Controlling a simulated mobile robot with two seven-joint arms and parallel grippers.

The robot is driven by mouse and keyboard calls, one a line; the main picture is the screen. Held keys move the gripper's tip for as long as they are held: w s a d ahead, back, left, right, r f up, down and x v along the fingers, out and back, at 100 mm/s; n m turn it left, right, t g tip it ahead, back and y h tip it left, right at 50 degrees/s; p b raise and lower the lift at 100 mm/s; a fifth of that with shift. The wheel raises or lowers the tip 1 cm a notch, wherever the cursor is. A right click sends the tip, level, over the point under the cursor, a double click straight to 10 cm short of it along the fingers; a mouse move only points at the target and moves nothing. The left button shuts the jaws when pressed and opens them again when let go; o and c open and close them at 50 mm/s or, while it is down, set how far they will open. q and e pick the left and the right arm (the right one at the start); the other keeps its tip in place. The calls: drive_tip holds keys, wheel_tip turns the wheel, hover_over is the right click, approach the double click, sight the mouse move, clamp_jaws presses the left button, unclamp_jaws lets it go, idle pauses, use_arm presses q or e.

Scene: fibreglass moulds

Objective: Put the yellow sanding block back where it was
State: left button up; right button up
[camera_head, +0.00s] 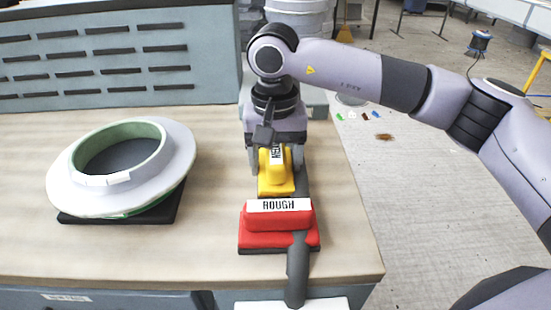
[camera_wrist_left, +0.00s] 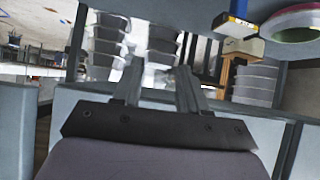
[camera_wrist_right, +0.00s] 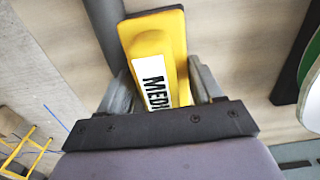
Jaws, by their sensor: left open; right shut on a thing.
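The yellow sanding block (camera_head: 276,184) is upright between the fingers of my right gripper (camera_head: 276,160), over the bench just behind the red block. Its white label, partly hidden, reads "MEDI" in the right wrist view (camera_wrist_right: 172,62). My right gripper (camera_wrist_right: 160,85) is shut on it there. I cannot tell whether the block touches the bench top. My left gripper (camera_wrist_left: 158,78) is open and empty in the left wrist view, away from the block; the head view does not show it.
A red block (camera_head: 278,222) labelled "ROUGH" stands near the bench's front edge. A grey tube-like thing (camera_head: 298,262) lies along its right side. A white ring-shaped mould (camera_head: 70,175) sits on a black pad at left. Bare bench (camera_head: 212,222) lies between them.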

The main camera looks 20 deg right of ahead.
sight(275, 148)
drive_tip(key=shift+f, duration=0.25)
drive_tip(key=o, duration=1)
drive_tip(key=shift+r, duration=0.1)
wheel_tip(275, 148, up, 12)
drive_tip(key=shift+r, duration=0.15)
